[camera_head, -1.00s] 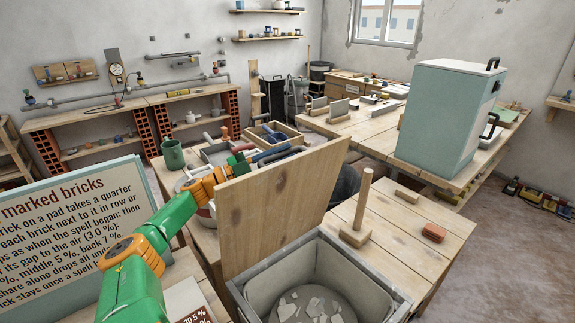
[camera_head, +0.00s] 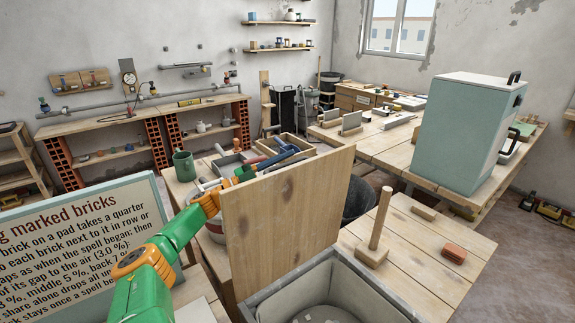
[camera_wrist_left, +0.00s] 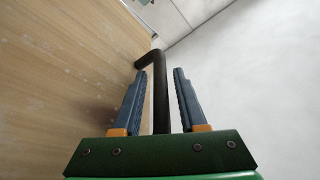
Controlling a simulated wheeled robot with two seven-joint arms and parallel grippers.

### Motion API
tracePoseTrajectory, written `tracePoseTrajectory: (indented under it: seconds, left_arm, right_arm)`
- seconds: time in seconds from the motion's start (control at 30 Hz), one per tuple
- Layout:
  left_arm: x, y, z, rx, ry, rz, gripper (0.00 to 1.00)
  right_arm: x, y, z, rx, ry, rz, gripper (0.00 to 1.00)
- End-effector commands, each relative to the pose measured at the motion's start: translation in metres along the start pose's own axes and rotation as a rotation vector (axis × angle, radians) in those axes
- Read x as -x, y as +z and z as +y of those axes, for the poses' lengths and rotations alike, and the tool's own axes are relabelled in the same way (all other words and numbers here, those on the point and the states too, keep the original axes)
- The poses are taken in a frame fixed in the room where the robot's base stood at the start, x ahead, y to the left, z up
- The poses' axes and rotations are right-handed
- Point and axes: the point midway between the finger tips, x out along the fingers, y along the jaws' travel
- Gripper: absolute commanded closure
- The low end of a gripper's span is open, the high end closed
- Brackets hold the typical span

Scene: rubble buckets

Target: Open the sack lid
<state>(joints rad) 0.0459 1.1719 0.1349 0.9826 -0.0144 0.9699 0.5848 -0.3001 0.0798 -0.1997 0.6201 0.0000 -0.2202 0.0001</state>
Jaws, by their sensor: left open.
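The wooden sack lid (camera_head: 285,215) stands upright, hinged up at the back left of a grey bin (camera_head: 382,285). The bin is open, with a pale liner inside and some pale rubble at the bottom of the frame. My left gripper (camera_head: 243,173) is at the lid's far side near its upper left edge, partly hidden by the lid. In the left wrist view, my left gripper (camera_wrist_left: 166,75) has its fingers apart. A dark bent handle (camera_wrist_left: 160,95) stands between them, beside the lid's wooden face (camera_wrist_left: 60,90); I see gaps to both fingers. My right gripper is out of view.
A wooden bench right of the bin holds a block with an upright dowel (camera_head: 378,235) and a red brick (camera_head: 454,252). A sign (camera_head: 85,240) stands at the left. Behind the lid are a green mug (camera_head: 184,166) and tool trays. A teal cabinet (camera_head: 465,135) stands at the right.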

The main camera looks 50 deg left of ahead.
Motion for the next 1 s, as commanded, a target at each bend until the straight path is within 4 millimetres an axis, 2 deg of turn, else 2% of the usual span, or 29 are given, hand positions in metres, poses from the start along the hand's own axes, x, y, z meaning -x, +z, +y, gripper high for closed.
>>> tracePoseTrajectory:
  seconds: [0.37,0.57,0.8,1.0]
  left_arm:
    - [0.003,0.001,0.001,0.001,0.002,-0.001,0.51]
    - [0.024,0.001,0.001,0.001,0.004,-0.003,0.51]
    - [0.06,0.002,0.001,0.002,0.002,-0.003,0.51]
    - [0.071,0.001,0.001,0.0,0.002,-0.001,0.51]
  right_arm:
    - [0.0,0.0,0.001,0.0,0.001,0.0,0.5]
    - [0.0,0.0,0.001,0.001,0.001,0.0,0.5]
    - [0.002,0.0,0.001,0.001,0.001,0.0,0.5]
    - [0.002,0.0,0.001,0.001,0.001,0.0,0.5]
